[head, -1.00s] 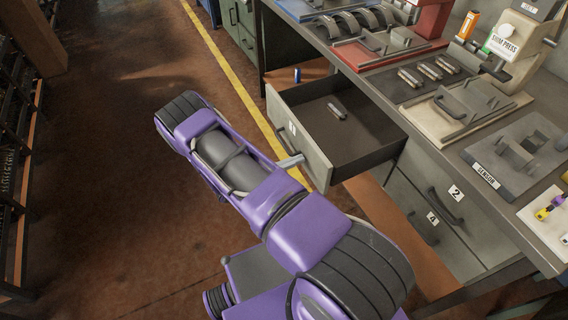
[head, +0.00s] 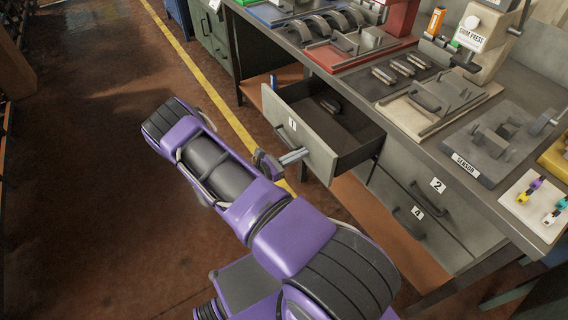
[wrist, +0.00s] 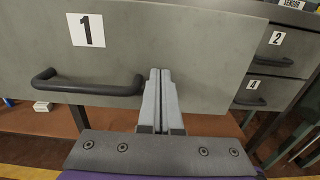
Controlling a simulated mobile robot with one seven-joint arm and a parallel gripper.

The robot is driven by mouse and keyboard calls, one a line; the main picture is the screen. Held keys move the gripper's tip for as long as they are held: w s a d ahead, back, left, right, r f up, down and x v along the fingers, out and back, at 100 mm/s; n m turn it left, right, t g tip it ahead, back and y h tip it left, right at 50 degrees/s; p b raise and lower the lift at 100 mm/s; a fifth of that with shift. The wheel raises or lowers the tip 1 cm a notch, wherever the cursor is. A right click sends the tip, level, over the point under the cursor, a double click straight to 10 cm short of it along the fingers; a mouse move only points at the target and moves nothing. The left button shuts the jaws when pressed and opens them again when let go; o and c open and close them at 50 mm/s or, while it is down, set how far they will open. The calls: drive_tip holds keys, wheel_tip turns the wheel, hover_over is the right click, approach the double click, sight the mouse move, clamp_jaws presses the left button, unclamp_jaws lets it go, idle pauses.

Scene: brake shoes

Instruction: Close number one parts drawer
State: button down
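The parts drawer labelled 1 (head: 318,152) is grey and stands partly pulled out of the workbench. A small dark part (head: 331,105) lies inside it. In the wrist view its front panel (wrist: 210,55) fills the upper part, with the dark bar handle (wrist: 85,88) at the left. My gripper (head: 301,154) is at the drawer's front. In the wrist view my gripper (wrist: 160,72) has its two fingers together with nothing between them. The fingertips are at the panel, to the right of the handle and apart from it; they appear to touch the panel.
Drawers 2 (head: 431,198) and 4 (head: 408,222) are shut, to the right. The bench top (head: 440,145) carries several fixtures, brake shoes and a shim press (head: 474,38). A small blue item (head: 273,82) stands on the shelf behind the drawer. The floor at the left is clear.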

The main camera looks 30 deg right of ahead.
drive_tip(key=b, duration=0.5)
hover_over(346, 140)
drive_tip(key=shift+s, duration=0.2)
drive_tip(key=shift+d, duration=0.2)
drive_tip(key=shift+d+r, duration=0.1)
drive_tip(key=shift+d, duration=0.05)
drive_tip(key=shift+d+r, duration=0.1)
drive_tip(key=shift+r, duration=0.05)
drive_tip(key=shift+w+a, duration=0.1)
drive_tip(key=shift+a, duration=0.45)
drive_tip(key=a, duration=0.9)
drive_tip(key=a+p, duration=0.1)
drive_tip(key=a, duration=0.3)
drive_tip(key=shift+s+a+f, duration=0.25)
drive_tip(key=shift+s+a, duration=0.05)
drive_tip(key=shift+s, duration=0.05)
drive_tip(key=shift+w, duration=0.1)
